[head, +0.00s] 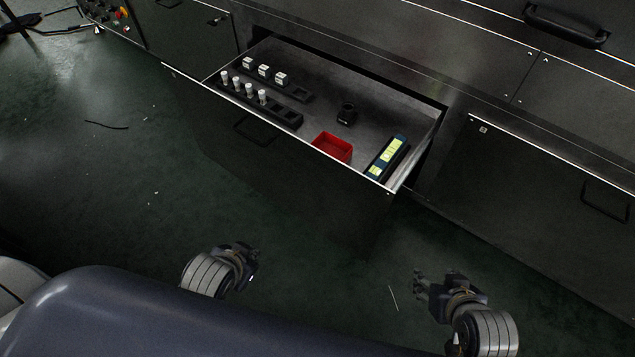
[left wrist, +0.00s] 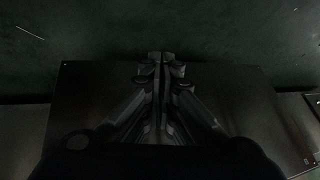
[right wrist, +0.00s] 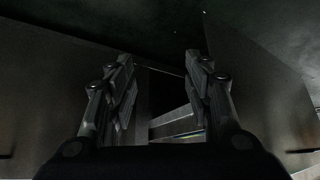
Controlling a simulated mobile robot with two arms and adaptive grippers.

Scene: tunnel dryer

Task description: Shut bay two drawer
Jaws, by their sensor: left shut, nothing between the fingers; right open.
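The open drawer (head: 215,125) stands pulled well out of the dark cabinet in the head view, with its front panel and handle (head: 252,129) facing me. My left gripper (head: 248,262) is shut and empty, low in front of the drawer and apart from it. In the left wrist view, its closed fingers (left wrist: 161,62) show against a dark panel, probably the drawer front. My right gripper (head: 424,284) is open and empty, in front of and right of the drawer's right corner. In the right wrist view, metal edges (right wrist: 175,125) show between its spread fingers (right wrist: 158,68).
The drawer holds a red bin (head: 332,147), a yellow-labelled dark box (head: 388,157), a small black item (head: 347,113) and racks (head: 285,117) with white pieces. A closed panel (head: 530,175) with a handle is right of it. The green floor (head: 110,170) is mostly clear.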

